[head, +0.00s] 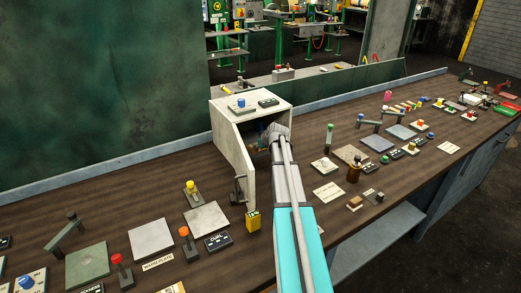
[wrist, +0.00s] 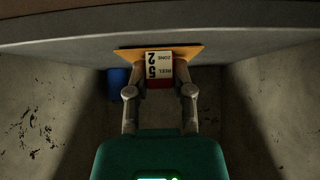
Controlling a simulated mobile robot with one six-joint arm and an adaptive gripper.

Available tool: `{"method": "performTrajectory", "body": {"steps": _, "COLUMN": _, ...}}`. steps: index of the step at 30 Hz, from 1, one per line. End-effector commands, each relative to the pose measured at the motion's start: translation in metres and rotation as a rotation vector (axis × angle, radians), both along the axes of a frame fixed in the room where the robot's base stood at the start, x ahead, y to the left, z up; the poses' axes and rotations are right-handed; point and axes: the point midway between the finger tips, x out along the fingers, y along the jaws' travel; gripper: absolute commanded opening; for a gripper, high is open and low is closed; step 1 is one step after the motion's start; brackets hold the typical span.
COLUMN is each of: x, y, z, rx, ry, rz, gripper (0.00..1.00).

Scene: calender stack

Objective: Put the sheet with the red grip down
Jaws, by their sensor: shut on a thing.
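My gripper (wrist: 159,90) is shut on the red grip (wrist: 159,83) in the wrist view, with one finger on each side of it. An orange sheet (wrist: 188,53) shows as a thin wide strip just beyond the fingers. A white label (wrist: 159,65) with "REEL ZONE" and "5 2" lies against it above the red grip. In the head view my arm reaches into the open front of a pale box (head: 222,115), and the fingers and sheet are hidden there. I cannot tell whether the sheet touches a surface.
In the wrist view a blue thing (wrist: 119,84) stands left of the fingers, between the box's scuffed walls. The box's door (head: 232,165) stands open to the left of my arm. A yellow block (head: 253,220) and several plates and knobs crowd the brown bench (head: 340,225).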

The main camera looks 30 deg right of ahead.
Motion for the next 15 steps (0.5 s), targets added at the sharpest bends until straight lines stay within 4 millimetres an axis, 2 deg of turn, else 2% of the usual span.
{"method": "performTrajectory", "body": {"steps": 14, "x": 0.0011, "y": 0.0000, "z": -0.0042, "rx": 0.000, "ry": 0.000, "rz": 0.000, "gripper": 0.00}}
{"method": "performTrajectory", "body": {"steps": 15, "x": 0.0011, "y": 0.0000, "z": -0.0037, "rx": 0.000, "ry": 0.000, "rz": 0.000, "gripper": 0.34}}
